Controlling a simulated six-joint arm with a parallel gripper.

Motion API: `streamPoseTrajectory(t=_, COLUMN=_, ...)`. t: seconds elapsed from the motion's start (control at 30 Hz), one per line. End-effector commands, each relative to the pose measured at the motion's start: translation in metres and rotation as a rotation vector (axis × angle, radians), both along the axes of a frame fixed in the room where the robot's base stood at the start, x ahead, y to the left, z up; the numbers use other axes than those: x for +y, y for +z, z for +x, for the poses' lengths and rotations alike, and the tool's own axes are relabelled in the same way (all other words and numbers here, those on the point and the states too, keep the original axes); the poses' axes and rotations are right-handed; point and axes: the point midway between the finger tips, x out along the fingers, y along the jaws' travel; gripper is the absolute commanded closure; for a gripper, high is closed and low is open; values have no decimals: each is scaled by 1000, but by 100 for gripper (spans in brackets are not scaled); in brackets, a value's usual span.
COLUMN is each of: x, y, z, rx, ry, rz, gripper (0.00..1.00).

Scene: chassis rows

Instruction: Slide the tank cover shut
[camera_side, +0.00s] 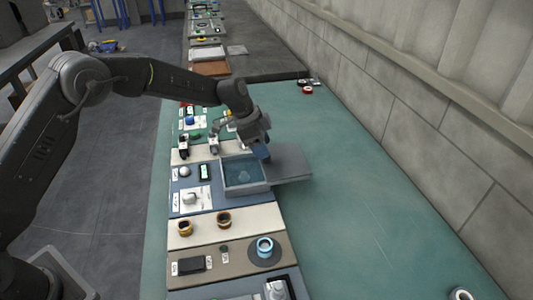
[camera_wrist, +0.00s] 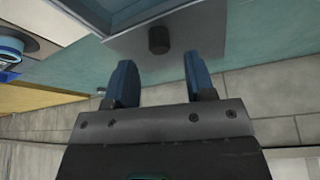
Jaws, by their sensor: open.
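The tank (camera_side: 228,188) is a grey open box with blue-tinted contents, on a blue-grey panel in the side view. Its rim shows at the top of the wrist view (camera_wrist: 95,22). The flat grey cover (camera_side: 290,164) is slid off toward the right, and much of the tank's top is open. In the wrist view the cover (camera_wrist: 203,32) carries a short dark knob (camera_wrist: 158,40). My gripper (camera_wrist: 158,63) has its two blue fingers apart and empty, with the knob just beyond and between the fingertips. In the side view my gripper (camera_side: 262,154) hides the knob.
Small switches (camera_side: 183,148) stand on the panel behind the tank. The green tabletop (camera_side: 360,200) is clear right of the cover, up to a block wall (camera_side: 420,110).

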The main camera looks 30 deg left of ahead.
Motion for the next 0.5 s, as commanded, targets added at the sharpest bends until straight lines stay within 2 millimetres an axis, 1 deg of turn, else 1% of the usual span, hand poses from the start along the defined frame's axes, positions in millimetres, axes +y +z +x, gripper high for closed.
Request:
streamPoseTrajectory(t=0.03, x=-3, y=-9, z=1, rx=1, ry=-1, rz=1, gripper=50)
streamPoseTrajectory(t=0.1, x=-6, y=-17, z=3, rx=1, ry=0, rz=0, gripper=50)
streamPoseTrajectory(t=0.2, x=-9, y=-26, z=5, rx=0, ry=1, rz=0, gripper=50)
streamPoseTrajectory(t=0.3, x=-11, y=-30, z=6, rx=-2, ry=2, rz=0, gripper=50)
streamPoseTrajectory(t=0.5, x=-11, y=-31, z=7, rx=-2, ry=2, rz=0, gripper=50)
